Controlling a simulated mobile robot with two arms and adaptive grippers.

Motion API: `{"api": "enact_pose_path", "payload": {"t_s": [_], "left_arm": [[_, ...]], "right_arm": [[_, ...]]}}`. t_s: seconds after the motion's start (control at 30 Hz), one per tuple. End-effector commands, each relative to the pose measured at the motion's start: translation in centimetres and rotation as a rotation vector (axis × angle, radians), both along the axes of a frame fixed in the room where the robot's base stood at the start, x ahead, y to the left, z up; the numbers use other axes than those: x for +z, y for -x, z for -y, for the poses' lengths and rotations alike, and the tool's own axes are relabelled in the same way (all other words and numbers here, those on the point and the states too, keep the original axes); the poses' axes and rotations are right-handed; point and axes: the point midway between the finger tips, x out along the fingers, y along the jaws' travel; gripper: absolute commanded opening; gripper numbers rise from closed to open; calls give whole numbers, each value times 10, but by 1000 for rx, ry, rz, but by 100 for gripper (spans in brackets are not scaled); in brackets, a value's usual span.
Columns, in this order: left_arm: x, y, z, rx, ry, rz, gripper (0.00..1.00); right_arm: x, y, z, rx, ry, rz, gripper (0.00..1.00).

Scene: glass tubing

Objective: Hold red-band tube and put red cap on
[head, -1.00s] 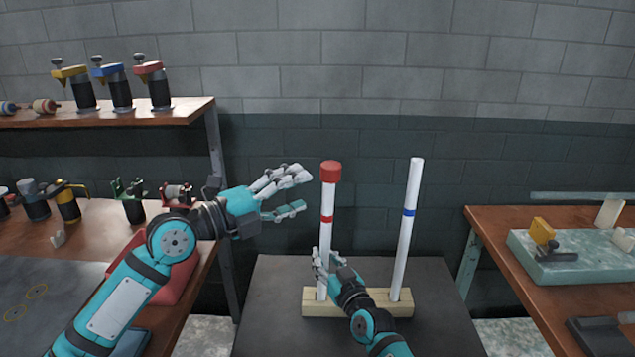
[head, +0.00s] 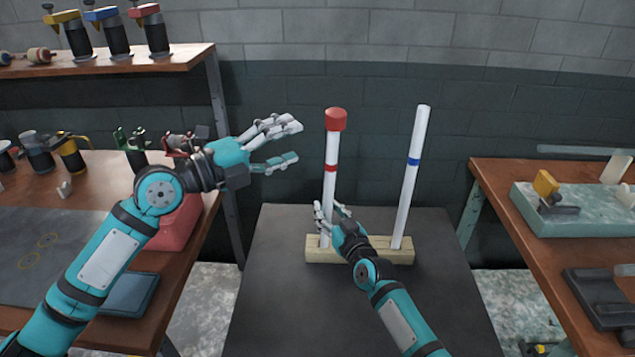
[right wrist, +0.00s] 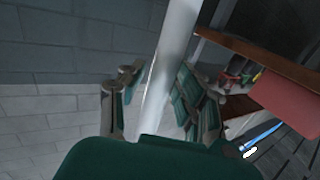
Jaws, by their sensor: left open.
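The white red-band tube (head: 329,188) stands upright in the left part of the wooden block (head: 375,255). The red cap (head: 336,120) sits on its top end. My left gripper (head: 299,143) is open and empty, left of the tube and a little below the cap, apart from both. My right gripper (head: 332,208) is at the lower part of the tube, with fingers on both sides of it. In the right wrist view the tube (right wrist: 168,75) passes between the spread fingers, with a gap visible on the left side.
A white tube with a blue band (head: 413,161) stands in the right part of the same block, leaning slightly. The dark table (head: 290,300) is otherwise clear. A wooden bench with tools (head: 100,185) is at the left, another bench (head: 530,270) at the right.

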Motion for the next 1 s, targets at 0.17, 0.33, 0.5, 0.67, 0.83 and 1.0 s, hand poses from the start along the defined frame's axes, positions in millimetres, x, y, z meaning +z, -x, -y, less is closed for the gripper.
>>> {"api": "enact_pose_path", "payload": {"t_s": [0.17,0.33,0.5,0.67,0.83,1.0], "left_arm": [[0,0,0,0,0,0,57],[0,0,0,0,0,0,57],[0,0,0,0,0,0,57],[0,0,0,0,0,0,57],[0,0,0,0,0,0,57],[1,0,0,0,0,0,57]], "right_arm": [[7,-1,-1,-1,-5,11,46],[8,-1,-1,-1,-7,13,46],[7,11,5,0,-9,12,46],[7,39,19,-1,-8,12,46],[7,72,35,-1,-4,11,46],[7,95,47,-1,-4,11,46]]}}
